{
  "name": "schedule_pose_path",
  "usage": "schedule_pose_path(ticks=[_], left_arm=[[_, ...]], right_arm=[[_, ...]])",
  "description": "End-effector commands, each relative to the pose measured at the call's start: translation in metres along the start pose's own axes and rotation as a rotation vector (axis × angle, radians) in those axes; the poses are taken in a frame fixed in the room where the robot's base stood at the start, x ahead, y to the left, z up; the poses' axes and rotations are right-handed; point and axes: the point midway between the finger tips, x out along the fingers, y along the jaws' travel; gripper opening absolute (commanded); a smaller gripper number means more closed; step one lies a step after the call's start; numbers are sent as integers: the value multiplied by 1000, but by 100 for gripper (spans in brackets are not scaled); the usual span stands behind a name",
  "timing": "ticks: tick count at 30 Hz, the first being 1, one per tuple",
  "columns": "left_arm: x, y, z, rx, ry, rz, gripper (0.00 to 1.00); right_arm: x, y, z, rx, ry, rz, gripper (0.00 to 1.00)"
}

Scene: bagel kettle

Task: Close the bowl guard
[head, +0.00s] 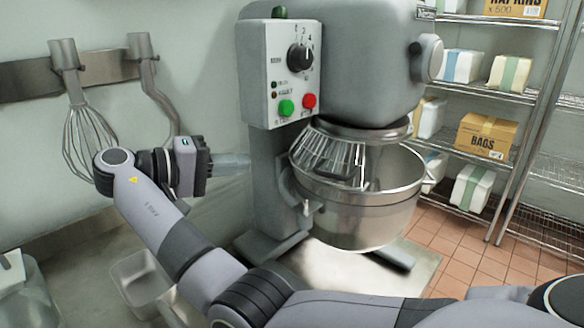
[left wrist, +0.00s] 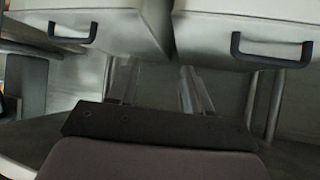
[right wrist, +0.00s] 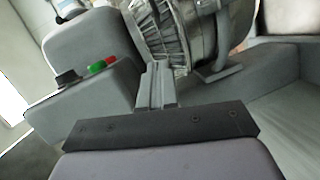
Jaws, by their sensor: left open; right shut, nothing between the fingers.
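The bowl guard (head: 325,150) is a wire cage of slanted bars at the left side of the steel bowl's (head: 365,205) rim, under the grey mixer head. The bowl's front right rim shows uncovered. The guard's bars also show in the right wrist view (right wrist: 160,35), beyond the fingertips. My right gripper (head: 246,160) is shut and empty, left of the mixer column and apart from the guard; its fingers show together in the right wrist view (right wrist: 157,72). My left gripper (left wrist: 158,82) is open and empty in the left wrist view, out of the head view.
The mixer's control panel (head: 290,75) has a dial and green and red buttons. A whisk (head: 85,135) hangs on the left wall rail. Wire shelves (head: 485,100) with boxes stand right. The left wrist view shows two pale handled fronts (left wrist: 255,25).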

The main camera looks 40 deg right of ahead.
Motion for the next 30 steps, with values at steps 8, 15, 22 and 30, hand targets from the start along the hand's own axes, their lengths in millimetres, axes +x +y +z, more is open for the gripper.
schedule_pose_path(ticks=[8,15,22,30], left_arm=[[-5,0,-6,0,0,0,50],[-8,0,-11,0,0,-1,50],[-12,0,-17,0,0,-1,50],[-15,0,-20,-1,0,-1,50]], right_arm=[[46,2,0,2,1,4,0],[86,2,-1,1,2,5,0],[103,1,15,-1,5,1,0],[114,0,26,0,5,0,0]])
